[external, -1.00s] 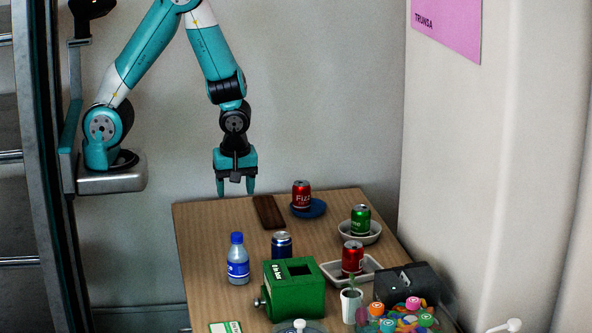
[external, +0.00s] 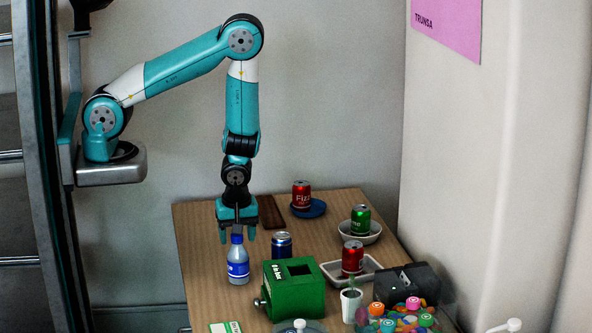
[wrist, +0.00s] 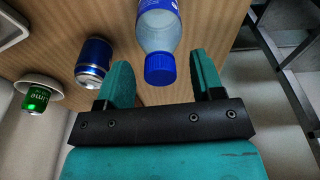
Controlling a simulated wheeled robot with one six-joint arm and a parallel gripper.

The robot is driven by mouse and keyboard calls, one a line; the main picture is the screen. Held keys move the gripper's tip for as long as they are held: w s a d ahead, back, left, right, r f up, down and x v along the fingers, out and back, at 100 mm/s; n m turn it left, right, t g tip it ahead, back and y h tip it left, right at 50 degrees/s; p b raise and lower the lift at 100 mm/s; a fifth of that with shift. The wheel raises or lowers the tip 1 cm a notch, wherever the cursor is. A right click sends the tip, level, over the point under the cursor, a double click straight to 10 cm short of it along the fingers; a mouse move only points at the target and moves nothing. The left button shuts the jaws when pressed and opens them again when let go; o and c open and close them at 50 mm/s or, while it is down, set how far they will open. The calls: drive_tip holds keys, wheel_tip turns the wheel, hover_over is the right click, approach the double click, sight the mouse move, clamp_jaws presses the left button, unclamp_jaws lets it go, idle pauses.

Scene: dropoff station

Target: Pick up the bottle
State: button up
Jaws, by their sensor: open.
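The bottle (external: 238,262) is clear with a blue label and blue cap, and stands upright near the left edge of the table. My gripper (external: 238,238) points down just above it, fingers spread at the height of the cap. In the wrist view the bottle (wrist: 159,32) shows with its cap (wrist: 160,69) between the two teal fingers of my gripper (wrist: 160,82). Gaps show on both sides of the cap, and nothing is held.
A blue can (external: 281,246) stands right of the bottle, with a green box (external: 294,290) in front of it. A red can (external: 301,194) stands on a blue dish behind. A green can (external: 360,219) sits in a white bowl. The wooden table (external: 205,250) is bare left of the bottle.

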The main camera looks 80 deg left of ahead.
drive_tip(key=shift+f, duration=0.4)
clamp_jaws()
